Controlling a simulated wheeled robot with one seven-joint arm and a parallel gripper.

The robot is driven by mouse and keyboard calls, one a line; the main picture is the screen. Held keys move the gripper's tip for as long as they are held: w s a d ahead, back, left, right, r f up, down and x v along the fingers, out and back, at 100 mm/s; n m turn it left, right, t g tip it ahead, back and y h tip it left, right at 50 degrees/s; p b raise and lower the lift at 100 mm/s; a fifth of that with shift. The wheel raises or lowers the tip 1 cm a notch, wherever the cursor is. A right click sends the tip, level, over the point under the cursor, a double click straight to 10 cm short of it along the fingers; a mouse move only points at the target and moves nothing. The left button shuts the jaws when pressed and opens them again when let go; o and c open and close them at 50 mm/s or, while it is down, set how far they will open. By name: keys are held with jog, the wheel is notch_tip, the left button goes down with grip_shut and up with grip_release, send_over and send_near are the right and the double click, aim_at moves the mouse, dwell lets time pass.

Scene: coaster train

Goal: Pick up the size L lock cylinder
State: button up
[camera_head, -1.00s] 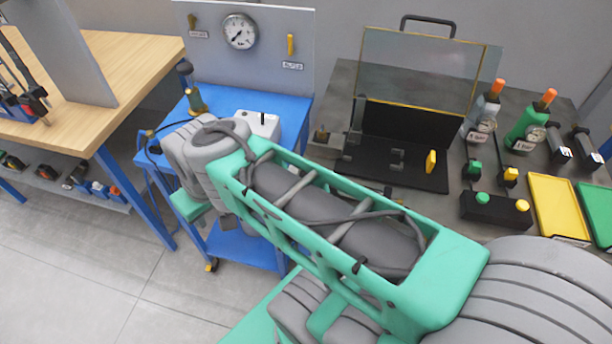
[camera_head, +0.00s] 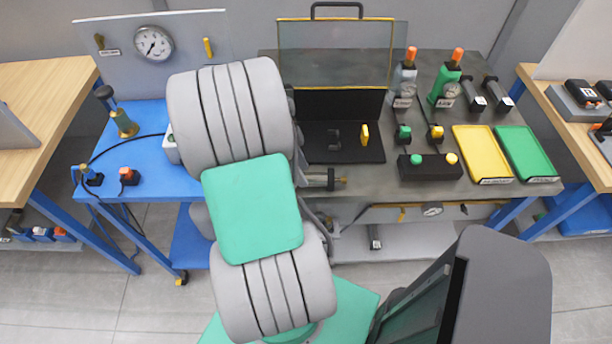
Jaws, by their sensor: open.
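I cannot pick out the size L lock cylinder for certain, as the labels are too small to read. Two dark cylindrical pieces with white labels, a left one (camera_head: 472,98) and a right one (camera_head: 497,94), lie at the back right of the dark table. A metallic cylinder with a brass-coloured end (camera_head: 325,180) lies at the table's front left, partly hidden by my arm. My arm's large grey and green links fill the middle of the view. My gripper cannot be made out; the arm may hide it.
A glass-fronted black case (camera_head: 335,55) stands open at the table's back. A blue table (camera_head: 135,150) is left.

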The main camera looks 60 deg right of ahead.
jog(key=shift+x, duration=1.15)
jog(key=shift+c, duration=0.5)
grip_shut()
jog(key=shift+w+d+r, duration=0.1)
